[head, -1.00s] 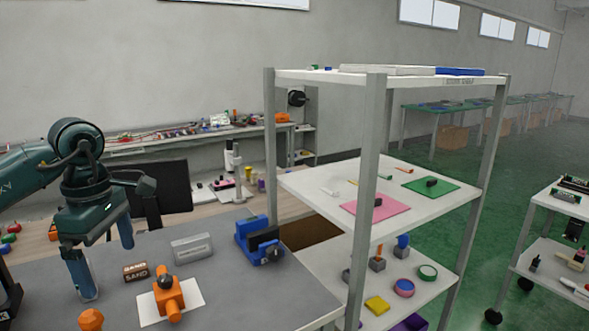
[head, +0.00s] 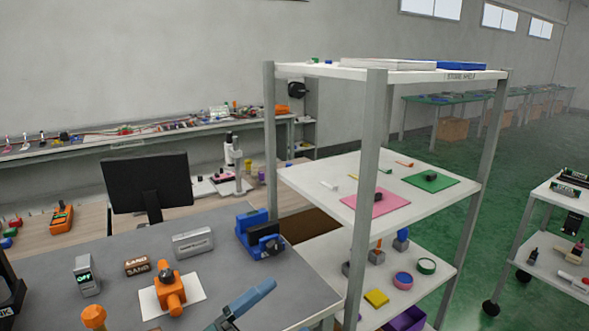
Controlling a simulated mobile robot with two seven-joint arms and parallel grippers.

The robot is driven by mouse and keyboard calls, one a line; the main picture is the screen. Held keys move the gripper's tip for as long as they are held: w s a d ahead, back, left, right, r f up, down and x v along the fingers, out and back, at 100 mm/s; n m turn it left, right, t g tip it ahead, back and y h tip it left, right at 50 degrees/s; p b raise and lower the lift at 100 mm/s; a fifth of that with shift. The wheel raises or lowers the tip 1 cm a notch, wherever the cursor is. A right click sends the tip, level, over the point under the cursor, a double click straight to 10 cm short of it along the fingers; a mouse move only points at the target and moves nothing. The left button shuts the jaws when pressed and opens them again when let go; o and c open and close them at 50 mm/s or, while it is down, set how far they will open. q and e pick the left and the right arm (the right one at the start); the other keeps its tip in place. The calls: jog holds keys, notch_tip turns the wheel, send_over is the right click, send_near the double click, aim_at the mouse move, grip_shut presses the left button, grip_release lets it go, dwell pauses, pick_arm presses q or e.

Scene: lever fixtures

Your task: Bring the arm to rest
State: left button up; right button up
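Nothing is seen held at the finger. My other gripper is not in view. A grey switch box (head: 86,276) with a green "OFF" display stands at the table's left, clear of the finger. An orange lever fixture (head: 171,293) sits on a white plate left of the finger.
A blue vise (head: 260,236), a grey box (head: 193,245), a brown sand block (head: 137,265) and an orange knob (head: 94,316) are on the table. A metal shelf (head: 370,170) stands close on the right. A monitor (head: 147,186) is behind.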

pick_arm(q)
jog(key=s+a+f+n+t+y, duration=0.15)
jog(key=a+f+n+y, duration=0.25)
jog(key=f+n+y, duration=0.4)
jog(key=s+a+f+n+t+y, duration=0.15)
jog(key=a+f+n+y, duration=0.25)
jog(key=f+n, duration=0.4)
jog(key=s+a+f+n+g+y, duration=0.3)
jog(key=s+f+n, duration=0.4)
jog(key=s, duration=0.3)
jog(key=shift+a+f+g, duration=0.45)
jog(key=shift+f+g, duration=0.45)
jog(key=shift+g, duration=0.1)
